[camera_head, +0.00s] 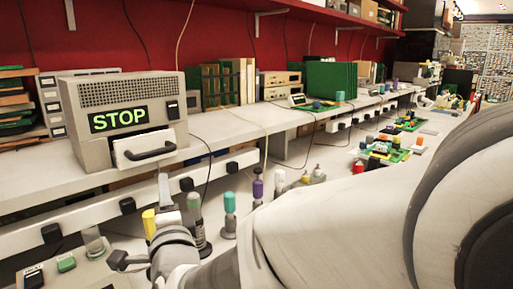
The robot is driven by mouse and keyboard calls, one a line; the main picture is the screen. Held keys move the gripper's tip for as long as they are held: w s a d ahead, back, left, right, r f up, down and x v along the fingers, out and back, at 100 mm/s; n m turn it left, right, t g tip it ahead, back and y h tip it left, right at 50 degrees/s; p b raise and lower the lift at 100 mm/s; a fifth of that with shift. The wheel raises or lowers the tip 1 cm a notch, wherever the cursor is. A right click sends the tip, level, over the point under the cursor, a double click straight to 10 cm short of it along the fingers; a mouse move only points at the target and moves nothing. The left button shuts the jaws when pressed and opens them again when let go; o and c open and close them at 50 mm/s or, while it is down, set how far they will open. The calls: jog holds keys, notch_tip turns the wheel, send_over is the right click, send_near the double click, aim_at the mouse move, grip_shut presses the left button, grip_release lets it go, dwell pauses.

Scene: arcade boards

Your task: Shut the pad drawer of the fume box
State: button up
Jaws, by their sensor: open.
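The fume box (85,95) is a grey case with vent holes on the bench at the left. Its dark panel shows STOP in green letters. The pad drawer (128,145) is low on its front, with a white face and a dark bar handle (150,154). The drawer face stands out from the case, so it looks partly open. My gripper (166,192) is below and in front of the drawer, near the bench's front edge, apart from the handle as far as I can tell. It looks open and empty; its fingers are partly lost among the bottles.
Several capped bottles (230,215) stand on the nearer surface close to my wrist. The bench (225,125) is bare just right of the fume box. Green boards (325,80) stand farther right. Cables hang along the bench front. My arm covers the right foreground.

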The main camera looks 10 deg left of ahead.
aim_at(155, 154)
jog(key=shift+m, duration=0.4)
jog(key=x, duration=0.5)
jog(key=p+x, duration=0.1)
jog(key=x, duration=0.5)
jog(key=a+p+x, duration=0.1)
jog(key=x, duration=0.5)
jog(key=shift+s+r, duration=0.2)
jog(key=shift+r, duration=0.05)
grip_shut()
dwell(0.5)
